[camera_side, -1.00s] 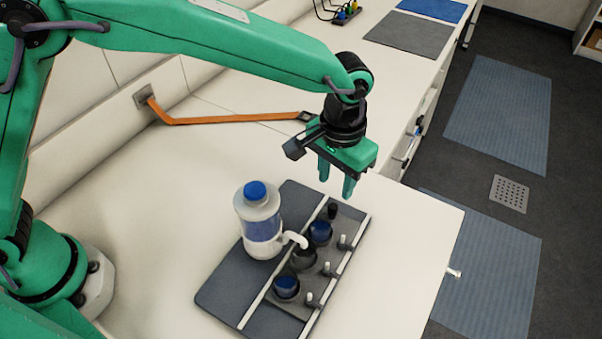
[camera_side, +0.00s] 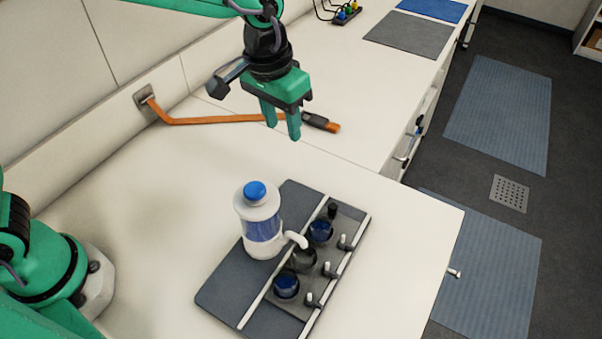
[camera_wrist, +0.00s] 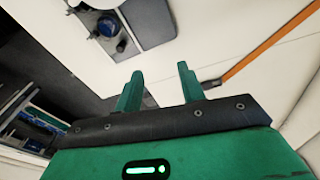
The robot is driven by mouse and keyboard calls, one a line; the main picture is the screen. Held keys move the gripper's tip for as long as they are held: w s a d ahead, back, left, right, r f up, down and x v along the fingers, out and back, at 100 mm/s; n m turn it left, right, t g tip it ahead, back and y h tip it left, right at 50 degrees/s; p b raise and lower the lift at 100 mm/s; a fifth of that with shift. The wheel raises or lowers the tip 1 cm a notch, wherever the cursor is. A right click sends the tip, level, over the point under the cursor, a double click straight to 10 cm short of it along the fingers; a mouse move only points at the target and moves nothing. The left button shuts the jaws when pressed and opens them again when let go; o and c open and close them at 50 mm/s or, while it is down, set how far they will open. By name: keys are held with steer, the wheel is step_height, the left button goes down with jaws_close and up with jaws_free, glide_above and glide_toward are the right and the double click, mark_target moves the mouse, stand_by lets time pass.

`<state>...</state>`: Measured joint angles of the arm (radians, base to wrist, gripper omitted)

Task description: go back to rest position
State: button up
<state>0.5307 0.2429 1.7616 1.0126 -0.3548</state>
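My gripper (camera_side: 282,122) is green with two fingers pointing down. It hangs in the air above the back part of the white bench, behind and above the dark tray (camera_side: 222,295). In the wrist view its two fingers (camera_wrist: 158,88) stand apart with nothing between them. On the tray stands a clear bottle (camera_side: 260,225) with a blue cap and a white spout. Beside it are several dark round vessels, two with blue tops, such as the near one (camera_side: 286,286). The gripper touches none of these.
An orange strap (camera_side: 215,120) runs from a wall plate (camera_side: 144,97) along the bench, ending in a dark piece with an orange tip, behind the gripper. A grey mat (camera_side: 408,36) lies farther back. The bench's left middle is clear.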

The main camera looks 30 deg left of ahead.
steer(key=s+a+r+n+t, duration=0.1)
steer(key=s+a+r, duration=0.2)
steer(key=a, duration=0.4)
steer(key=s+a+r+t, duration=0.1)
steer(key=s+a+r, duration=0.2)
steer(key=a, duration=0.3)
steer(key=s+a+n+t, duration=0.1)
steer(key=s+a+t, duration=0.1)
steer(key=s+a, duration=0.8)
steer(key=shift+s+f+y, duration=0.3)
steer(key=shift+s+f, duration=0.1)
steer(key=shift+s, duration=0.05)
